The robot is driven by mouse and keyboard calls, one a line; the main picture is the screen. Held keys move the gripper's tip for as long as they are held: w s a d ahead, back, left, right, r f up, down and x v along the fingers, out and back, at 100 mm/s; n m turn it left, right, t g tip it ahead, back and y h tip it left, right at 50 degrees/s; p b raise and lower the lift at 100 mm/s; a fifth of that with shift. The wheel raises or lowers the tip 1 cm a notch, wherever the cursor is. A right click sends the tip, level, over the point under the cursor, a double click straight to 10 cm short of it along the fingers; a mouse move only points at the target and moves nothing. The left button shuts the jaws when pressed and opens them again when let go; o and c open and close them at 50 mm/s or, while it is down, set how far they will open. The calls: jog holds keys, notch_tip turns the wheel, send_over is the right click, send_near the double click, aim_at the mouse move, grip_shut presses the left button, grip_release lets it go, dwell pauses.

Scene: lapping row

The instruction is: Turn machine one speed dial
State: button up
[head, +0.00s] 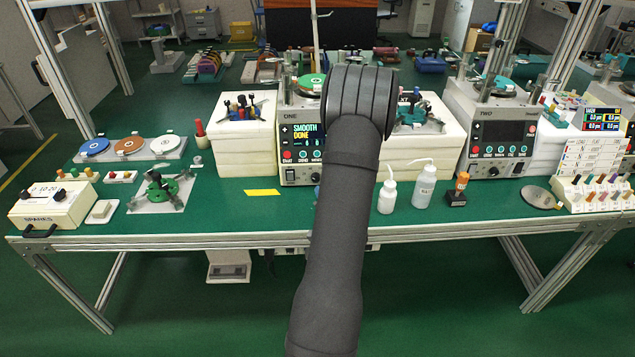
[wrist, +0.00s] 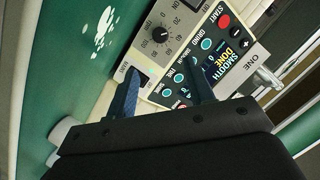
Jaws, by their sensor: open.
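Machine one (head: 287,143) stands in the middle of the green bench in the head view. Its screen (head: 306,133) reads SMOOTH DONE, and the screen also shows in the wrist view (wrist: 229,63). The speed dial (wrist: 160,35) is a black knob with a numbered scale around it. In the wrist view my gripper (wrist: 160,68) is open and empty. Its two dark fingers reach toward the panel, apart from each other, with the dial beyond the fingertips. I cannot tell the remaining distance in depth.
White blocks (head: 247,150) flank machine one. Machine two (head: 497,130) is further right. A yellow strip (head: 262,192) lies on clear bench at front left. Buttons (wrist: 206,44) sit near the dial.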

jog(key=x, duration=1.2)
jog(key=shift+w, duration=0.1)
jog(key=c, duration=1)
